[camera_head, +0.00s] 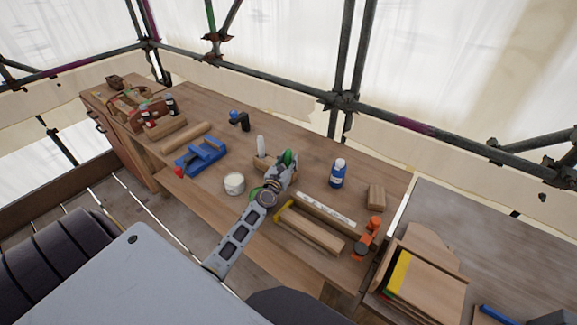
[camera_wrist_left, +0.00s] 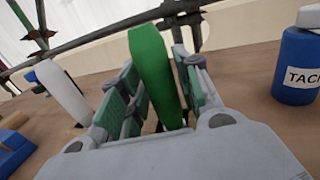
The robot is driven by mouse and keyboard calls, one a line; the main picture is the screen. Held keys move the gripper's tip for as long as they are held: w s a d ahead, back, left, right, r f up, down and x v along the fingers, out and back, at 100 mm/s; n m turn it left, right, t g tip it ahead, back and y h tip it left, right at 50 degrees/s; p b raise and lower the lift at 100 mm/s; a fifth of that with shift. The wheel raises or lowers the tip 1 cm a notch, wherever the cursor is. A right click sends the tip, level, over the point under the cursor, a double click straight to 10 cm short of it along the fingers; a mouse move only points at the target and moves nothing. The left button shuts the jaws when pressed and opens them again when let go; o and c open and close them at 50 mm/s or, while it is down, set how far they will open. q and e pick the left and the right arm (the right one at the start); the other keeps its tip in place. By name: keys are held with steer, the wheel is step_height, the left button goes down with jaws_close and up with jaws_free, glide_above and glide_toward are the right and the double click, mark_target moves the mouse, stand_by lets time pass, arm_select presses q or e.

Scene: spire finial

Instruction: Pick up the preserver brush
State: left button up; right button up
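A brush with a thick green handle (camera_head: 288,157) stands upright near the middle of the bench; I take it as the preserver brush. In the left wrist view its handle (camera_wrist_left: 155,65) rises between the fingers of my left gripper (camera_wrist_left: 160,95). The pads appear to meet it on both sides, so the gripper looks shut on it. In the head view my left gripper (camera_head: 283,172) covers the brush's lower part, and its bristles are hidden. A white handle (camera_head: 260,145) stands just left of it, also in the left wrist view (camera_wrist_left: 62,90). My right gripper is not in view.
A white tub (camera_head: 234,184) stands left of my gripper and a blue bottle (camera_head: 338,174) right of it. A blue tool (camera_head: 201,156) lies farther left. A wooden piece (camera_head: 310,229) and an orange tool (camera_head: 367,240) lie front right. Scaffold poles (camera_head: 345,90) stand behind the bench.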

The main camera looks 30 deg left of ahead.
mark_target(289, 149)
arm_select(q)
jaws_close()
steer(key=shift+r, duration=0.2)
step_height(289, 149, up, 8)
steer(key=p, duration=0.5)
steer(key=shift+f+p, duration=0.25)
steer(key=shift+p, duration=0.1)
steer(key=shift+r+p, duration=0.45)
steer(key=shift+r, duration=0.6)
